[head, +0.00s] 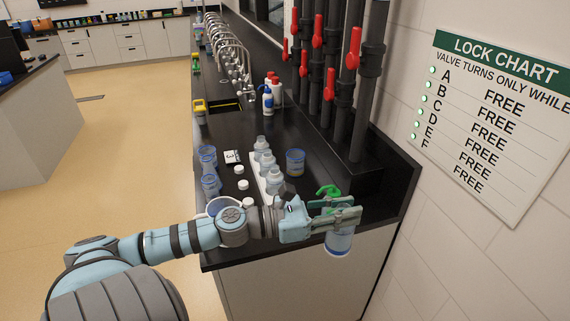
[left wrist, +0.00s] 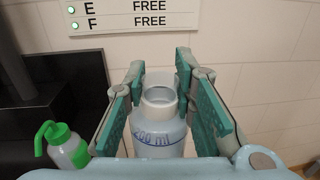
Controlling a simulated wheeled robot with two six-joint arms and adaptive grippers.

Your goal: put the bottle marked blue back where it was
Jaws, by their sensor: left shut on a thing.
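My left gripper (head: 335,214) is shut on a clear bottle (head: 339,243). It holds the bottle upright at the near right end of the black counter, overlapping the front edge in the head view. In the left wrist view the bottle (left wrist: 158,125) is open-topped, without a cap, with blue "200 ml" print, and stands between the green finger pads (left wrist: 160,72). A white rack (head: 263,190) on the counter, left of the gripper, holds several similar clear bottles (head: 267,160). Whether it has an empty place is unclear. My right gripper is not in view.
A green-topped wash bottle (head: 328,191) stands just behind my gripper; it also shows in the left wrist view (left wrist: 66,147). White caps (head: 242,185) and a card marked 3 (head: 232,157) lie left. Dark pipes with red valves (head: 318,31) rise behind.

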